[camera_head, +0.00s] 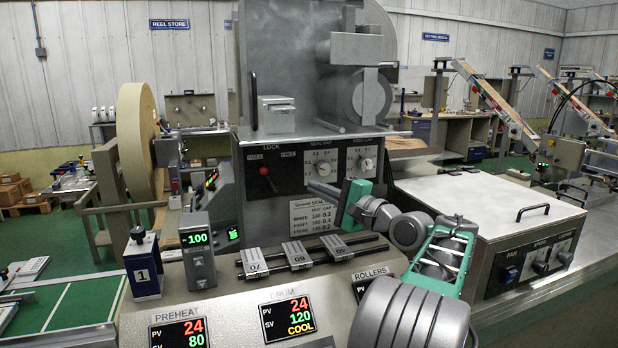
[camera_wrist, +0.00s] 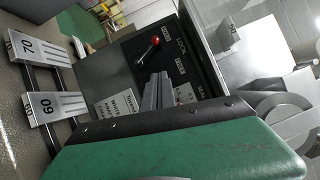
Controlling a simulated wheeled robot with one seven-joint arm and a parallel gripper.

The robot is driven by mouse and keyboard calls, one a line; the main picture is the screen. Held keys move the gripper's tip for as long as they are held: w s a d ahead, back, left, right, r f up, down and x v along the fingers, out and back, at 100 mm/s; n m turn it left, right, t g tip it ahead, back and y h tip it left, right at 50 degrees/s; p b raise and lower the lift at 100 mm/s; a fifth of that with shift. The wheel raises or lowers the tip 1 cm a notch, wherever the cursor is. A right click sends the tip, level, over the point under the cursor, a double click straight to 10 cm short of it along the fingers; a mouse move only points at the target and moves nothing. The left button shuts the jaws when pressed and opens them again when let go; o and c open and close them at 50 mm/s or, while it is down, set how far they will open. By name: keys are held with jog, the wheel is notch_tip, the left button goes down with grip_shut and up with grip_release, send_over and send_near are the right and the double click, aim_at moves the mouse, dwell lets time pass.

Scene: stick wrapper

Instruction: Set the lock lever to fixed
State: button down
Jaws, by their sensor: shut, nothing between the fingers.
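The lock lever (camera_head: 264,171) has a red knob and sits on the dark panel under the word LOCK. A FIXED label is at its upper left and a FREE label at its upper right. The knob leans up and left, towards the FIXED label. The lever also shows in the wrist view (camera_wrist: 153,43), where the panel appears turned on its side. My gripper (camera_head: 312,186) is shut and empty, to the right of and a little below the lever, in front of the panel. Its fingers (camera_wrist: 157,82) are apart from the lever.
Two round dials (camera_head: 324,168) sit right of the lever. A printed settings plate (camera_head: 312,215) is below them, partly hidden by my gripper. Numbered blocks (camera_head: 297,256) stand on rails below. A grey box (camera_head: 198,250) showing 100 is at lower left. Space directly before the lever looks clear.

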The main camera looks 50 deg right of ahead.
jog(key=p, duration=0.1)
send_near(266, 173)
jog(key=w+d, duration=0.4)
jog(key=w+a, duration=0.2)
jog(key=w, duration=0.1)
jog(key=shift+a+r+p, duration=0.3)
jog(key=shift+p, duration=0.1)
jog(key=shift+w+a+r+p, duration=0.1)
jog(key=shift+w+a+p, duration=0.05)
jog(key=shift+a+p, duration=0.15)
jog(key=shift+w+a+r+p, duration=0.15)
jog(key=shift+a+p, duration=0.05)
jog(key=shift+a, duration=0.15)
jog(key=shift+a+f, duration=0.1)
jog(key=shift+f, duration=0.05)
